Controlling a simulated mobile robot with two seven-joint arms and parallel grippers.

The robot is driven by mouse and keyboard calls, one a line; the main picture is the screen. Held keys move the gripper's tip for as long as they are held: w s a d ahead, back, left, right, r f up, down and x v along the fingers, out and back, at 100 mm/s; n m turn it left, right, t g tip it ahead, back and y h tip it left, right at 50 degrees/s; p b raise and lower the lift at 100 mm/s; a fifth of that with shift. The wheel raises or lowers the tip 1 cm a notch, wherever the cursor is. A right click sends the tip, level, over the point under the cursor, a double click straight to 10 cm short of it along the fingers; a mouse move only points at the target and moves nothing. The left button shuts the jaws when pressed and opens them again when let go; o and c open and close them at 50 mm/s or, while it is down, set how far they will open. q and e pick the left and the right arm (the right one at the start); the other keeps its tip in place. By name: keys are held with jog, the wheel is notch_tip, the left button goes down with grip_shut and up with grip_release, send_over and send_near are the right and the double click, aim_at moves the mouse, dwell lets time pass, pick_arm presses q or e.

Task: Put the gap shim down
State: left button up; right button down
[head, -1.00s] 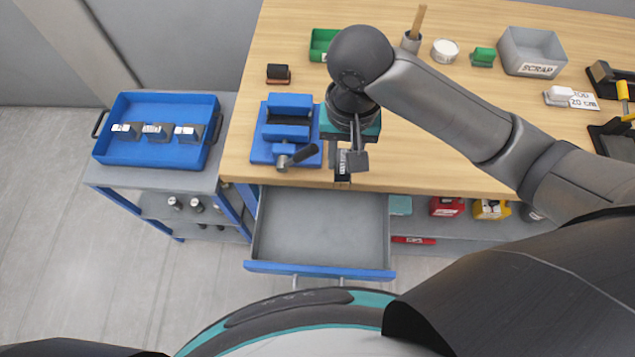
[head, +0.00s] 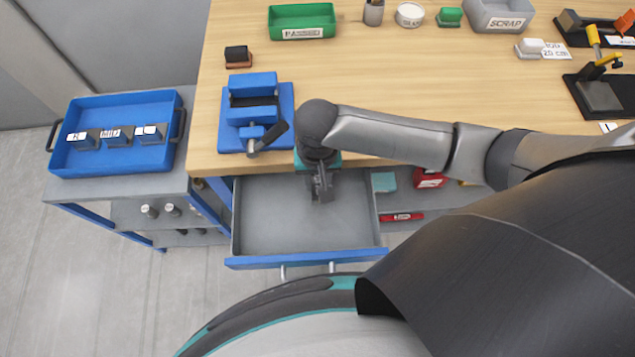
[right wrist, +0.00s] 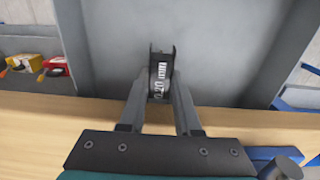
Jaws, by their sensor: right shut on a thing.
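My right gripper (head: 322,194) is over the right part of the open grey drawer (head: 265,215), just in front of the bench edge. In the right wrist view its fingers (right wrist: 160,88) are shut on the gap shim (right wrist: 158,76), a small dark piece with a white label reading "0.20 mm". The drawer floor (right wrist: 225,50) lies behind the shim in that view. I cannot tell whether the shim touches the floor. In the head view the shim is too small and dark to tell apart from the fingers. My left gripper is not in view.
The drawer's blue front (head: 305,260) faces me and the drawer looks otherwise empty. A blue vise (head: 253,110) stands on the bench (head: 400,75) behind it. A blue tray (head: 115,165) with labelled blocks sits on the cart at left. Red boxes (head: 428,180) sit on the shelf at right.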

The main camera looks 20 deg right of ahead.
aim_at(317, 184)
jog(key=shift+f, duration=0.55)
jog(key=c, duration=0.6)
grip_release()
jog(key=shift+f, duration=0.1)
notch_tip(317, 184, up, 12)
jog(key=p, duration=0.3)
